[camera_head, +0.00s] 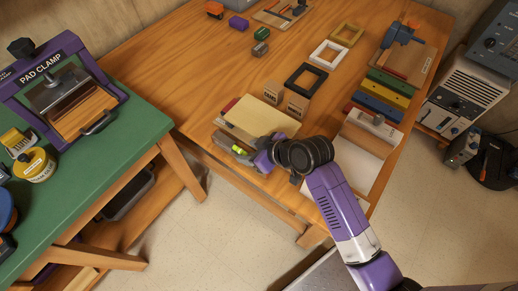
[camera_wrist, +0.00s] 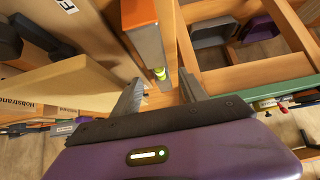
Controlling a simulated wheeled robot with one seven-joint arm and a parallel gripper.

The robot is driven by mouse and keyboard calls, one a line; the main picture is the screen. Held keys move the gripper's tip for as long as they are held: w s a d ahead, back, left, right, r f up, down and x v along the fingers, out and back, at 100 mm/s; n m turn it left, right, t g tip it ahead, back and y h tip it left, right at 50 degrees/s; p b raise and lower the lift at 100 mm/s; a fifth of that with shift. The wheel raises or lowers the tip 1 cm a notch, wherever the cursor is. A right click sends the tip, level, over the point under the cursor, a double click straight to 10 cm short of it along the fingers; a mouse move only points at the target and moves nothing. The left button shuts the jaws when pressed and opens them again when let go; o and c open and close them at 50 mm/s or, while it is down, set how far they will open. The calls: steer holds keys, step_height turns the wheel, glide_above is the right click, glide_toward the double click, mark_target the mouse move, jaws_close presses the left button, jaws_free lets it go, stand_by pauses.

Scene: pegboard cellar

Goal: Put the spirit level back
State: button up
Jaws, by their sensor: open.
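The spirit level (camera_head: 229,144) appears to be the narrow grey bar with a yellow-green vial, lying at the near edge of the wooden table beside a cream board. In the wrist view the level (camera_wrist: 150,45) shows an orange end, a grey side and the vial close to my fingertips. My gripper (camera_wrist: 162,87) is open, with one finger on each side of the level's vial end. In the head view my gripper (camera_head: 258,160) is at the level's right end, and my wrist hides part of it. Whether the fingers touch the level cannot be told.
The cream board (camera_head: 258,116) and cardboard boxes (camera_head: 297,101) stand close behind the level. Black, white and yellow frames lie farther back on the table (camera_head: 205,70). A green bench (camera_head: 110,165) with a pad clamp (camera_head: 62,92) is at left. Open floor lies between them.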

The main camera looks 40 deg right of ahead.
steer(key=v, duration=0.5)
steer(key=shift+s+r, duration=0.15)
steer(key=shift+r, duration=0.15)
steer(key=shift+s+d+f, duration=0.1)
steer(key=shift+s+f, duration=0.1)
steer(key=shift+s, duration=0.1)
steer(key=s+m+t+h, duration=0.3)
steer(key=s, duration=1.1)
steer(key=s+a+r+t, duration=0.2)
steer(key=s+r+t, duration=0.1)
steer(key=s+r, duration=0.9)
steer(key=shift+a+r+m, duration=0.3)
steer(key=shift+a+r, duration=0.05)
steer(key=shift+r, duration=0.55)
